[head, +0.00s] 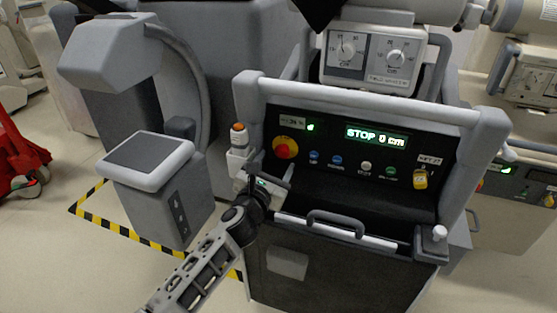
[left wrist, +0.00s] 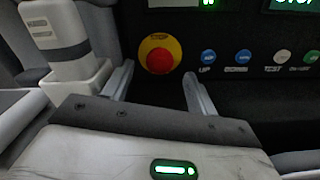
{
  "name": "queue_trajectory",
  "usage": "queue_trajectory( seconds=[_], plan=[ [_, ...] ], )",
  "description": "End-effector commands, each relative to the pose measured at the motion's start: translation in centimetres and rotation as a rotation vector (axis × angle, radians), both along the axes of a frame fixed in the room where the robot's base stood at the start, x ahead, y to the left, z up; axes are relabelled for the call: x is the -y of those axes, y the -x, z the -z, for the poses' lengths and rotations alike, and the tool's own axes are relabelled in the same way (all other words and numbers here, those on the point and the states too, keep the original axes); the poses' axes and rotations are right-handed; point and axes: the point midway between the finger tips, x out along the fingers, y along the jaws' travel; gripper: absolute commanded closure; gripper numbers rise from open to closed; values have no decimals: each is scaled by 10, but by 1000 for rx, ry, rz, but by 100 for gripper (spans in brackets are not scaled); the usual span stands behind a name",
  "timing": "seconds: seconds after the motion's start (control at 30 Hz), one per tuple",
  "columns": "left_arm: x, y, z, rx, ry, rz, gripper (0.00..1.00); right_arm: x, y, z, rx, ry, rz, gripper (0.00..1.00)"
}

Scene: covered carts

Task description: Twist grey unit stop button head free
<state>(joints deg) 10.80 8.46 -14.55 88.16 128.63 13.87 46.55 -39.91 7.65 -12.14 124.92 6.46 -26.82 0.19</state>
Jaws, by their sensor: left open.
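The grey unit (head: 360,101) stands in the middle of the head view with a black front panel. Its stop button has a red head (head: 286,148) on a yellow disc at the panel's left; in the left wrist view the red head (left wrist: 159,60) shows between the finger lines, a little beyond the tips. My left gripper (head: 272,176) is below and left of the button; in the left wrist view its two fingers (left wrist: 158,76) are spread apart with nothing between them. It appears apart from the button. My right gripper is not in view.
Small buttons (head: 336,160) and a yellow key switch (head: 420,180) sit right of the stop button. A white holder with an orange-topped piece (head: 238,134) stands close left of my gripper. A grey handle bar (head: 370,101) frames the panel. The display (head: 376,134) reads STOP.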

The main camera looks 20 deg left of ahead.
Motion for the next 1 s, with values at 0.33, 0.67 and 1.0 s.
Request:
queue_trajectory(
  seconds=[0.33, 0.67, 1.0],
  plan=[
    [1, -30, 0, 1, 0, 1, 42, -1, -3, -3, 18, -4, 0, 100],
    [1, -30, 0, 0, 0, 1, 67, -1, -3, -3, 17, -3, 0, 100],
    [1, -29, 0, 0, -16, 1, 87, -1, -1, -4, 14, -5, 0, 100]
  ],
)
